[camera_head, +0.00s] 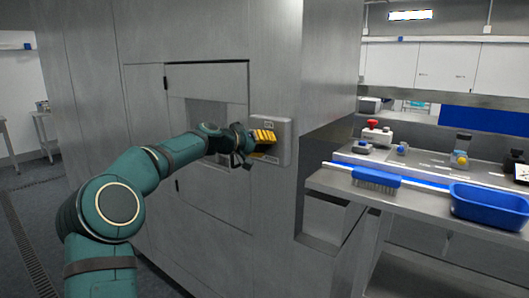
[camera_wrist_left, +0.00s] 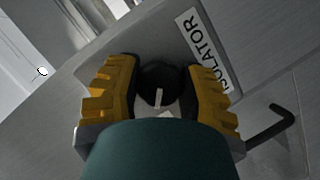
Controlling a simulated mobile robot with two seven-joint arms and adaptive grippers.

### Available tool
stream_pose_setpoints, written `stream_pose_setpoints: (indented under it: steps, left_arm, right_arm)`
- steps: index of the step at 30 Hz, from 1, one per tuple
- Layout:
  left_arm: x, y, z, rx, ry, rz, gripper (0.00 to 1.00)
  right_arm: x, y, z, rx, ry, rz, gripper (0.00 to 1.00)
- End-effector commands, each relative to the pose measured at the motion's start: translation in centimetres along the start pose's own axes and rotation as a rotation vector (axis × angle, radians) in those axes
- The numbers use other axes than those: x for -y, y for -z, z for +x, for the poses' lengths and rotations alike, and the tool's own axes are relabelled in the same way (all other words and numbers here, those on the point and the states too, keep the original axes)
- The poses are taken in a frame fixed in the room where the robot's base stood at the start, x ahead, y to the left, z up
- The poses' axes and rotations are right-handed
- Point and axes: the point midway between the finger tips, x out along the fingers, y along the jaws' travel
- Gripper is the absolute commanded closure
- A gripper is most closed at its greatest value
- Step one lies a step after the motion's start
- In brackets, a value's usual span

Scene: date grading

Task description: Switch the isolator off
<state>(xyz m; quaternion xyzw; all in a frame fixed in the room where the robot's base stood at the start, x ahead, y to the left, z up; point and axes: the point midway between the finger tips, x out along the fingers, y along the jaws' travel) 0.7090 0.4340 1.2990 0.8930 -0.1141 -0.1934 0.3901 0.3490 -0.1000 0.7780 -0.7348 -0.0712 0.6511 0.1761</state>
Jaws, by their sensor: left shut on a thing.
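The isolator is a grey box (camera_head: 284,152) on the metal wall of the cabinet. Its label (camera_wrist_left: 204,46) reading "ISOLATOR" shows in the left wrist view. A round black knob (camera_wrist_left: 160,85) with a pale mark sits between my fingers. My left gripper (camera_head: 262,143) has yellow ridged fingers and is at the front of the isolator box. In the left wrist view my left gripper (camera_wrist_left: 158,92) is shut on the knob, one finger on each side. Part of the knob is hidden by my gripper. My right gripper is not in view.
A black bent handle (camera_wrist_left: 274,128) is near the label. To the right, a steel bench holds a blue brush (camera_head: 376,177), a blue tray (camera_head: 490,203) and a red-topped device (camera_head: 375,132). The floor (camera_head: 35,210) at left is clear.

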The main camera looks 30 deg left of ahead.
Motion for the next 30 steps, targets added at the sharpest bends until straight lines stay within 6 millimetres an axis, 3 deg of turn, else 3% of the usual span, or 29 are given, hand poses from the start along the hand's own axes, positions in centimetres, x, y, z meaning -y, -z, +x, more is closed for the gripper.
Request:
stream_pose_setpoints:
  steps: [15, 30]
  left_arm:
    - [0.0, -0.1, 0.1, 0.002, -0.131, -0.316, 0.95]
    - [-0.1, -0.1, 0.1, 0.003, -0.156, -0.376, 0.95]
  right_arm:
    - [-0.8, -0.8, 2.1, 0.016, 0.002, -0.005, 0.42]
    - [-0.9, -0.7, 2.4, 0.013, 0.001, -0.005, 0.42]
